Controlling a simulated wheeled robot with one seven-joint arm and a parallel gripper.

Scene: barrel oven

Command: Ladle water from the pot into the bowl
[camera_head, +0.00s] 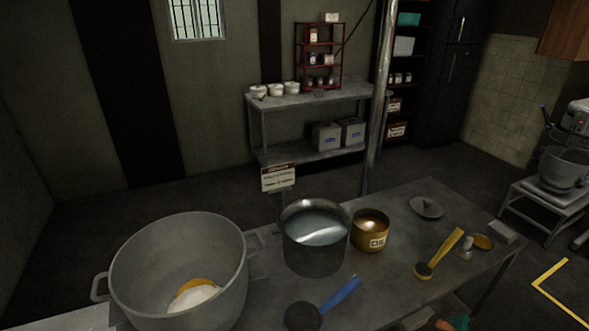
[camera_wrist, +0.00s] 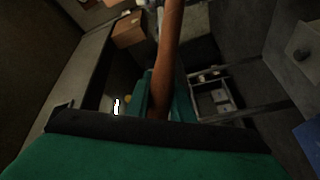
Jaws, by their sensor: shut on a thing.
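A metal pot (camera_head: 315,257) of clear water stands on the table in the middle of the head view. A larger grey two-handled vessel (camera_head: 180,252), perhaps the bowl, stands left of it, with a white mass and a yellow-orange shape inside. My gripper (camera_wrist: 160,112) has teal fingers and is shut on a reddish-brown handle (camera_wrist: 167,50) in the wrist view. The handle's far end is out of frame, so I cannot tell what tool it is. In the head view, only bits of teal and orange-red show at the bottom edge, right of the pot.
A blue-handled ladle (camera_head: 338,295) lies in front of the pot. A yellow-handled ladle (camera_head: 445,250) lies to the right. An oil can (camera_head: 370,230) stands close beside the pot. A round lid (camera_head: 426,207) lies farther back.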

